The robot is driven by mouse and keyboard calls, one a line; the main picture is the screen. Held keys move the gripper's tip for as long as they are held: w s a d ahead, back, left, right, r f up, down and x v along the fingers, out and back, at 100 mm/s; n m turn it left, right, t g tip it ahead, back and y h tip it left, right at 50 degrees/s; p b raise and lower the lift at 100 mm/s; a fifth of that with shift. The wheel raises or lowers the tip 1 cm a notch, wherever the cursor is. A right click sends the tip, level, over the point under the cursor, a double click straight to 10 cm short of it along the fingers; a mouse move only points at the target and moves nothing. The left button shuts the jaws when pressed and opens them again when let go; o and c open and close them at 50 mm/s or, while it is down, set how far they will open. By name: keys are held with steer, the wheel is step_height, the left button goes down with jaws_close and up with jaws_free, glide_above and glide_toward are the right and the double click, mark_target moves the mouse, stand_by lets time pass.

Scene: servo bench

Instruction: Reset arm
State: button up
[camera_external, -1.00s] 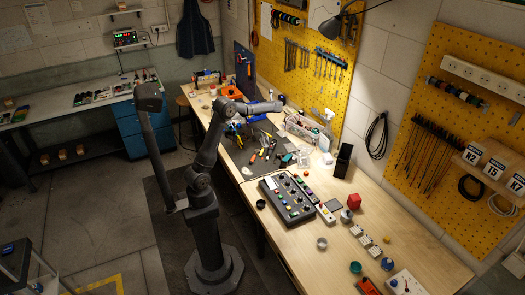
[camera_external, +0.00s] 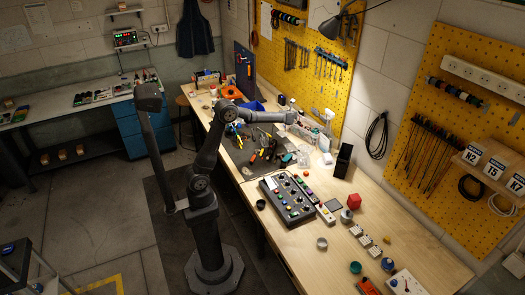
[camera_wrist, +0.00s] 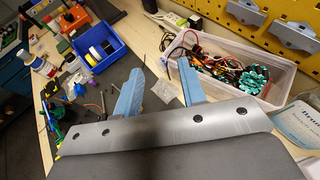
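My arm (camera_external: 208,150) stands on its base beside the bench, and its forearm reaches out over the back part of the bench. My gripper (camera_external: 291,117) is small in the external view, near the clear bin below the yellow pegboard. In the wrist view, the two blue fingers of my gripper (camera_wrist: 160,78) stand apart with nothing held between them. A small clear bag (camera_wrist: 164,90) shows beyond the gap, lying on the bench. The clear bin (camera_wrist: 288,92) with wires and a green part is just to the right of the fingers.
A blue bin (camera_wrist: 96,45) with rolls stands left of the fingers. Bottles (camera_wrist: 44,67) stand farther left.

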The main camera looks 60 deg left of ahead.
steer(key=w+d+m+t+h, duration=0.1)
steer(key=w+d+m+t, duration=0.1)
steer(key=d, duration=0.5)
steer(key=shift+d+h, duration=0.15)
steer(key=shift+h, duration=0.15)
steer(key=s+a+n+g+y, duration=0.1)
steer(key=s+a+n+g, duration=0.2)
steer(key=a, duration=0.7)
steer(key=s+a+n+g+y, duration=0.2)
steer(key=s+a, duration=0.3)
steer(key=a, duration=0.5)
steer(key=shift+f+n+g, duration=0.15)
steer(key=shift+n+g, duration=0.55)
steer(key=shift+g, duration=0.2)
steer(key=shift+s, duration=0.1)
